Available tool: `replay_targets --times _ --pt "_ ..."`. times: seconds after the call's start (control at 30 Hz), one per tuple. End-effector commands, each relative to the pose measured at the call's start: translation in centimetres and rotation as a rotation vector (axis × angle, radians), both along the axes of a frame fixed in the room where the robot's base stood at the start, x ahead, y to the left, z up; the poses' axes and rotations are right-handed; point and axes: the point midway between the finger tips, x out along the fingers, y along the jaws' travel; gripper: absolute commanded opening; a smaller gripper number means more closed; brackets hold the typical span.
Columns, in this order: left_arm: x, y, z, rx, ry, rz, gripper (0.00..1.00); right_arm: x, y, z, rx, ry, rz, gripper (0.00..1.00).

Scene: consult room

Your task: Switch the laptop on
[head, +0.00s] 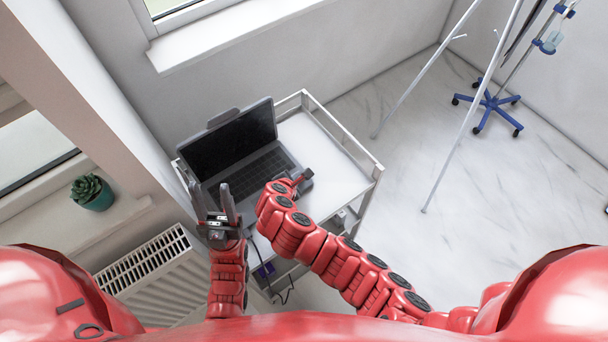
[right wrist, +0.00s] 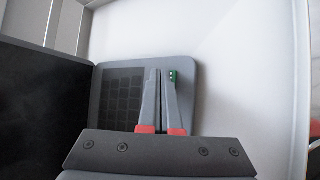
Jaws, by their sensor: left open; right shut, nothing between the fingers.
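The laptop (head: 228,142) stands open on a white trolley, its screen dark. In the right wrist view its keyboard (right wrist: 124,95) and the dark screen (right wrist: 40,110) show at the left. A small green patch (right wrist: 174,77) with pale dots lies on the laptop's base, just right of my fingertips. My right gripper (head: 304,178) is shut and empty over the right end of the base. In the wrist view its fingertips (right wrist: 160,74) cover part of the base; whether they touch it I cannot tell. My left gripper (head: 211,192) is open and empty, at the laptop's front left.
The trolley (head: 343,152) has a raised rail, and its top is clear right of the laptop. A dark cable (head: 283,294) hangs at its front. A potted plant (head: 92,192) and radiator (head: 150,262) are at the left. A drip stand (head: 487,101) stands at the far right.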

Motion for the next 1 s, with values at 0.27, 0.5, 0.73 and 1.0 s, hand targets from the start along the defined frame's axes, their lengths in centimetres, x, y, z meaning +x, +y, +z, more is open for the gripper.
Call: replay_targets --times 0.27,0.5,0.73,1.0 --pt "0.0 0.0 -0.3 0.000 0.000 0.000 0.50 0.0 0.0 -0.4 0.000 0.000 0.000 0.00" --pt "0.0 0.0 -0.6 0.000 0.000 0.000 0.50 0.0 0.0 -0.7 0.000 0.001 -0.001 0.00" --pt "0.0 0.0 -0.7 0.000 0.003 0.000 0.50 0.0 0.0 -0.8 0.000 0.001 0.000 0.00" --pt "0.0 0.0 0.1 0.000 0.006 -0.001 0.50 0.1 0.0 0.6 0.001 0.000 0.001 0.00"
